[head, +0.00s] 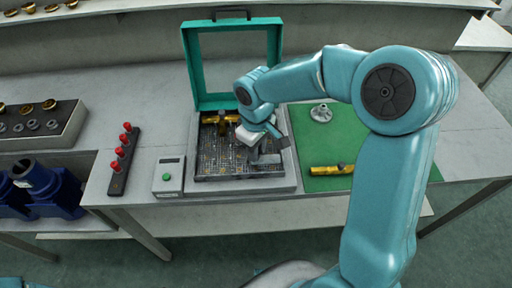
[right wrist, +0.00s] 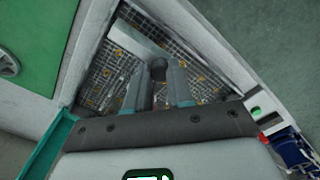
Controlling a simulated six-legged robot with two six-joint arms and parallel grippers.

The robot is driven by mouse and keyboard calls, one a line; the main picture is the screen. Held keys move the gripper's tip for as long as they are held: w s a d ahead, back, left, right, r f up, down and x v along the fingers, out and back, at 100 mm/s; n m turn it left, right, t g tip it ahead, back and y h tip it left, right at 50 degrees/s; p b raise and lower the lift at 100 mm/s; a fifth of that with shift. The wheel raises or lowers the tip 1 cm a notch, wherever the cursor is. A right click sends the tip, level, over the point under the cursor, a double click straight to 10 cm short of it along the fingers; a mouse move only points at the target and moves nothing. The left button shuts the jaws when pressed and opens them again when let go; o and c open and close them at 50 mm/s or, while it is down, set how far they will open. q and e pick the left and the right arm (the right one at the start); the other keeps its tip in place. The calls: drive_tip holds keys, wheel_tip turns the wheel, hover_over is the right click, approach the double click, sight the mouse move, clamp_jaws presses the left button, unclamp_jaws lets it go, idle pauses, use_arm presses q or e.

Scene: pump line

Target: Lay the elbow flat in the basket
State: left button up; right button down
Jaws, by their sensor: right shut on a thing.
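The open basket (head: 205,172) has a mesh floor and sits in a grey machine under a raised teal lid. My right gripper (head: 262,150) reaches down into its right half. It is shut on a grey part that looks like the elbow (head: 268,159). In the right wrist view, the fingers (right wrist: 158,92) are on both sides of its dark end, and a paler grey arm of the elbow (right wrist: 138,42) extends beyond them, low over the mesh. I cannot tell whether it touches the floor. A brass-yellow fitting (head: 222,120) lies at the basket's back. My left gripper is not in view.
A green mat (head: 318,140) to the right holds a silver flange (head: 321,113) and a yellow valve-like part (head: 330,169). A control box (head: 168,176) and a rack of red-topped pegs (head: 121,160) stand to the left. The lid (head: 190,65) stands upright behind.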

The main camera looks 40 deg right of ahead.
drive_tip(key=shift+f+b, duration=1.2)
drive_tip(key=shift+f, duration=0.4)
drive_tip(key=c, duration=0.9)
unclamp_jaws()
drive_tip(key=shift+r, duration=0.15)
wheel_tip(320, 180, up, 16)
drive_tip(key=p, duration=0.1)
drive_tip(key=shift+s, duration=0.1)
